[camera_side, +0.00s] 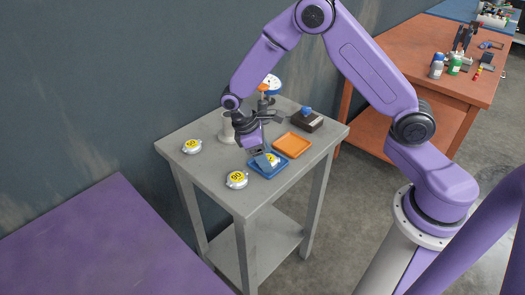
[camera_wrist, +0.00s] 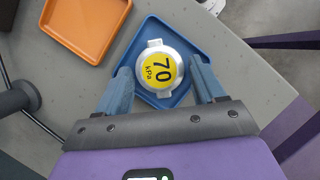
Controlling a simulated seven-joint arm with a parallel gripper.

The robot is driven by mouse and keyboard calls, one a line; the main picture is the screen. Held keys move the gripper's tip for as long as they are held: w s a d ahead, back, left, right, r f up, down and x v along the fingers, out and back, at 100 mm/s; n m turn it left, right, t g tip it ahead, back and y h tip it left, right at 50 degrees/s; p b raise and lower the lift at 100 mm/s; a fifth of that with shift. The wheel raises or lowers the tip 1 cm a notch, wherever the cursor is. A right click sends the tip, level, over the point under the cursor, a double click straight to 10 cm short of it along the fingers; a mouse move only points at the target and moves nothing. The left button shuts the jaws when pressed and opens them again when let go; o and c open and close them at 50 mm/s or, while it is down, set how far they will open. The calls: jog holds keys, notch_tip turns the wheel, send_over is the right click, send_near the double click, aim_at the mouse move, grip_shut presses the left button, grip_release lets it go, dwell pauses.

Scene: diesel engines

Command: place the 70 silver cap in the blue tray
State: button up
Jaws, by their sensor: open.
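The silver cap with a yellow "70 kPa" label (camera_wrist: 159,70) is over the blue tray (camera_wrist: 185,38) in the wrist view. In the side view the cap (camera_side: 273,159) shows partly, within the outline of the blue tray (camera_side: 268,174). It appears to rest in the tray. My gripper (camera_wrist: 162,80) is open, with one finger on each side of the cap and small gaps visible beside it. In the side view my gripper (camera_side: 266,160) is low over the tray and hides part of the cap.
Two other silver caps with yellow labels, one at the front (camera_side: 237,180) and one at the left (camera_side: 192,146), stand on the grey table (camera_side: 205,165). An orange tray (camera_side: 292,145) lies beside the blue one. A dark block with a blue top (camera_side: 307,120) and a gauge (camera_side: 272,84) stand behind.

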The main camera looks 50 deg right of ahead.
jog(key=v, duration=1.1)
jog(key=s+a+r+n+t+y, duration=0.1)
jog(key=s+r, duration=0.2)
jog(key=s, duration=0.4)
jog(key=s+a+r+n+t, duration=0.1)
jog(key=s+r, duration=0.2)
jog(key=s, duration=0.4)
jog(key=s+d+n+t+y, duration=0.1)
jog(key=s+d, duration=0.4)
jog(key=s, duration=1)
jog(key=shift+f+n+y, duration=0.3)
jog(key=shift+f+y, duration=0.15)
jog(key=shift+y, duration=0.35)
